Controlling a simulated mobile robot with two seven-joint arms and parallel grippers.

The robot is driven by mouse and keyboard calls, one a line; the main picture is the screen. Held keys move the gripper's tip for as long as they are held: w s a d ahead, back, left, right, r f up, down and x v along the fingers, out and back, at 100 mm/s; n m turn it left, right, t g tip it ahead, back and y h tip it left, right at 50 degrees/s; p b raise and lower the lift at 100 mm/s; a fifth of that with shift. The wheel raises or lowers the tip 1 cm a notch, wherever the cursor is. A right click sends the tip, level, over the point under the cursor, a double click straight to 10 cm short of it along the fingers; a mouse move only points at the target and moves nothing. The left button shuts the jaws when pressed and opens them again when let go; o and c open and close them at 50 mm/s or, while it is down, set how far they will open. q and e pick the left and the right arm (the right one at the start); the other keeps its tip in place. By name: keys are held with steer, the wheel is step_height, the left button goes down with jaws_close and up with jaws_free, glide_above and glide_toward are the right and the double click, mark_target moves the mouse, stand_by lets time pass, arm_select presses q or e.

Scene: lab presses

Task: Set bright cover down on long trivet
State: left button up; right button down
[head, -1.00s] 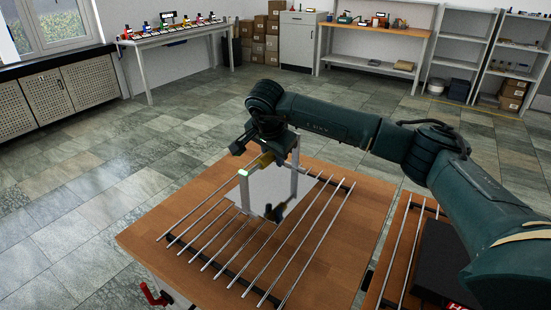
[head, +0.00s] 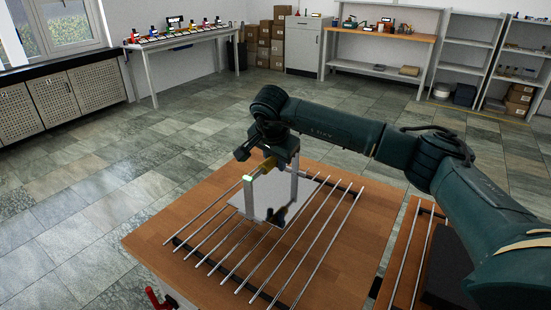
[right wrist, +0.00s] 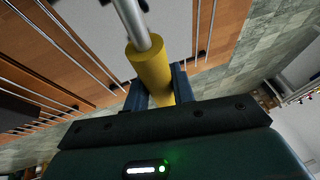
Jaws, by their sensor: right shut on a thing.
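The bright cover is a pale, flat plate (head: 271,192) with upright metal posts and a bar with a yellow grip across them. My right gripper (head: 267,160) is shut on that yellow grip, which shows between its fingers in the right wrist view (right wrist: 150,68). The plate is over the back middle of the long trivet, a rack of thin metal rods (head: 318,238) on dark crossbars. I cannot tell whether the plate touches the rods. A small dark piece (head: 277,215) shows at the plate's front. My left gripper is not in view.
The trivet lies on a wooden table (head: 366,222). A second wooden table (head: 404,270) at right carries more rods and a dark block (head: 450,272). The floor behind is clear. A bench with small colourful items (head: 180,40) and shelves stand far back.

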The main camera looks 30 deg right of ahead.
mark_target(276, 189)
steer(key=shift+w+f+b, duration=0.1)
steer(key=shift+f+b, duration=0.7)
steer(key=shift+f, duration=0.4)
steer(key=shift+f+b, duration=0.6)
steer(key=shift+f, duration=0.35)
steer(key=shift+f+b, duration=0.4)
steer(key=shift+f, duration=0.25)
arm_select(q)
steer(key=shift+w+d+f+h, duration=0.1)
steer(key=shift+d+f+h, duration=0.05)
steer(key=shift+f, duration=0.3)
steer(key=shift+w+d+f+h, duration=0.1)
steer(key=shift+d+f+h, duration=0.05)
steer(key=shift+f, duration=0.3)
arm_select(e)
steer(key=shift+f, duration=0.1)
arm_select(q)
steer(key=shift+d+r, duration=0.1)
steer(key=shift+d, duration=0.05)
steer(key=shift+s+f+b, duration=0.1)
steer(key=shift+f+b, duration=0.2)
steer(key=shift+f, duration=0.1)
arm_select(e)
steer(key=shift+f, duration=0.45)
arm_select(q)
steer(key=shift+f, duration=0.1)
arm_select(e)
steer(key=shift+f, duration=0.3)
steer(key=shift+r, duration=0.15)
